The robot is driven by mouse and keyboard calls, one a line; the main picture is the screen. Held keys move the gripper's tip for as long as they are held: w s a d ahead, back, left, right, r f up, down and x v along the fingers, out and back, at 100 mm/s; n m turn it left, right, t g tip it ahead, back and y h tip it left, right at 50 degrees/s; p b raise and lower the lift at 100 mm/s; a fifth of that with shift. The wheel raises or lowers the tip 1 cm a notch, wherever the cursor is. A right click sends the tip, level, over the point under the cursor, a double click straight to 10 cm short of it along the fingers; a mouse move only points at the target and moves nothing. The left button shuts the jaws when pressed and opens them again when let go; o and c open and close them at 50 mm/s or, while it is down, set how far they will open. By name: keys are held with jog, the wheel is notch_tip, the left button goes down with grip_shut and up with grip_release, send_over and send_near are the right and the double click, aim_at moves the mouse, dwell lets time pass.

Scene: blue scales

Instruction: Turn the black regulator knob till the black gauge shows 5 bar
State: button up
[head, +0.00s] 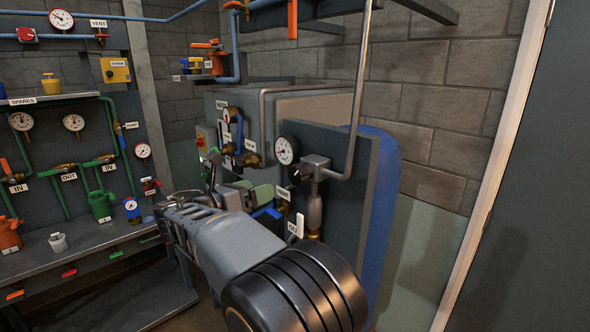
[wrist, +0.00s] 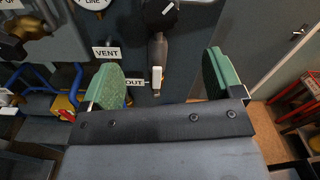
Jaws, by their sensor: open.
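The black gauge (head: 286,150), with a dark rim and white face, is on the dark panel in the head view. Its needle is too small to read. In the wrist view only its lower edge (wrist: 92,5) shows at the top. The black regulator knob (head: 299,174) sits on a grey block just right of and below the gauge. In the wrist view the knob (wrist: 160,12) is at the top centre, with a white mark. My gripper (head: 250,193) is open and empty, left of and below the knob. In the wrist view its green fingers (wrist: 160,80) are wide apart, with the knob beyond them.
A grey pipe (head: 358,100) rises from the regulator block. A blue valve handle (head: 267,212) is close to my gripper.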

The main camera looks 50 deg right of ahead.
aim_at(294, 176)
jog(key=d+p, duration=0.1)
jog(key=d, duration=0.3)
jog(key=d+p, duration=0.1)
jog(key=d, duration=0.4)
jog(key=s+d+p, duration=0.1)
jog(key=d, duration=0.3)
jog(key=shift+d+r, duration=0.1)
jog(key=shift+d, duration=0.05)
jog(key=c, duration=0.9)
jog(key=shift+b, duration=0.5)
